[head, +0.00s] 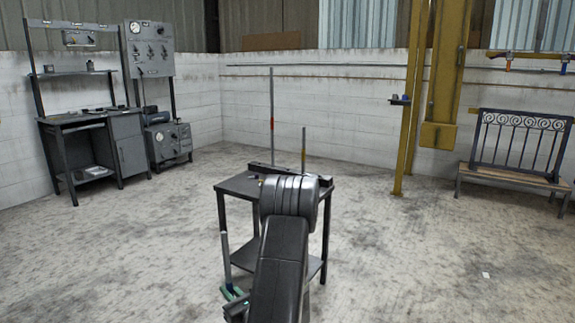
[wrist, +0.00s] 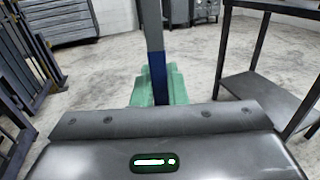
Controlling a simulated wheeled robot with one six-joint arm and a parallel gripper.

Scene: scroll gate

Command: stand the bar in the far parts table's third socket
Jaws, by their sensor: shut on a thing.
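The parts table (head: 238,187) is a small dark table in the middle of the head view, with a dark rail (head: 262,167) along its back. A tall thin bar with a red band (head: 271,110) and a shorter bar with a yellow band (head: 304,145) stand upright at the rail. I cannot make out the individual sockets. My gripper (head: 235,293) is low at the table's front left, partly hidden by my arm. Its green fingers (wrist: 172,88) are shut on a grey bar with a blue band (wrist: 157,80). The bar runs up out of the wrist view; its lower end is hidden.
The table's lower shelf (wrist: 262,95) and legs are close on the right in the wrist view. Dark railings (wrist: 35,60) stand on the left. A workbench (head: 90,130) and a bench with a scrolled panel (head: 515,140) are by the walls. Yellow posts (head: 412,100) stand behind right. Open floor surrounds the table.

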